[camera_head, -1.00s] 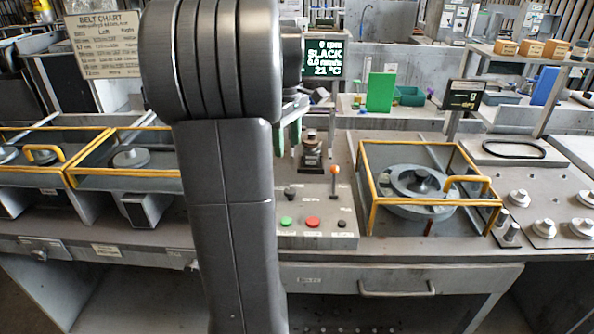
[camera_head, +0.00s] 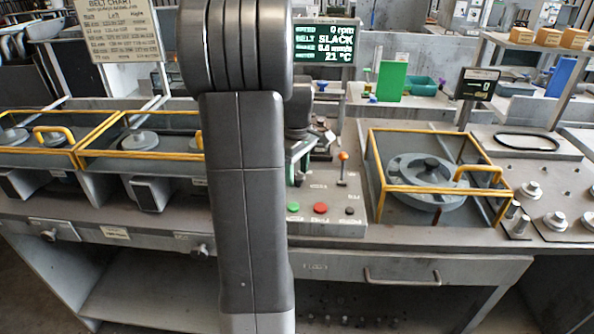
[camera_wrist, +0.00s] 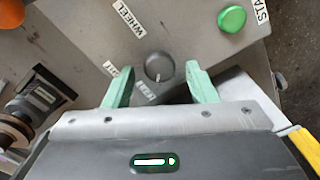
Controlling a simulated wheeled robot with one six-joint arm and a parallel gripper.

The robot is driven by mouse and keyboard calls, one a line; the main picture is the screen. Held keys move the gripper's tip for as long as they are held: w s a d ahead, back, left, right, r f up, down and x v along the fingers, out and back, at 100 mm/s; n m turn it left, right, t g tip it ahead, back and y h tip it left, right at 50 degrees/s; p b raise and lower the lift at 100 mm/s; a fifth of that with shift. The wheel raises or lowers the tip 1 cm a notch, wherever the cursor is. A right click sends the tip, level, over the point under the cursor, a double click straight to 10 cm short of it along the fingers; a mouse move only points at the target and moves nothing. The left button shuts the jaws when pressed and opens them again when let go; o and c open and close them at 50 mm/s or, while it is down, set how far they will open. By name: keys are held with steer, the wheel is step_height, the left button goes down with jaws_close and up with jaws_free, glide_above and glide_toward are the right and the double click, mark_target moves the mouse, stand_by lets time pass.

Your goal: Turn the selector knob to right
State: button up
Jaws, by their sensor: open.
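The selector knob (camera_wrist: 159,67) is a small round black knob on a grey control panel. It has a short white mark at its lower edge in the wrist view. My gripper (camera_wrist: 158,75) has pale green fingers, open, one on each side of the knob with gaps between. I cannot tell whether the fingertips are level with the knob. In the head view my gripper (camera_head: 299,158) is over the panel's left part (camera_head: 325,229), partly behind my arm, and the knob is hidden there.
The panel has a green button (camera_head: 293,207), a red button (camera_head: 320,208), a black button (camera_head: 350,210) and an orange-topped lever (camera_head: 343,165). A yellow-framed guard (camera_head: 440,190) stands to the right. A screen (camera_head: 325,44) reads SLACK.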

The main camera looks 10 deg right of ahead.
steer(key=c, duration=1)
steer(key=shift+m, duration=0.4)
steer(key=m+p, duration=0.2)
steer(key=m, duration=0.2)
steer(key=shift+d+m, duration=0.1)
steer(key=shift+m, duration=0.3)
steer(key=m+p, duration=0.1)
steer(key=m, duration=0.5)
steer(key=shift+d+p, duration=0.1)
steer(key=shift+p, duration=0.2)
steer(key=shift+w, duration=0.1)
steer(key=o, duration=1)
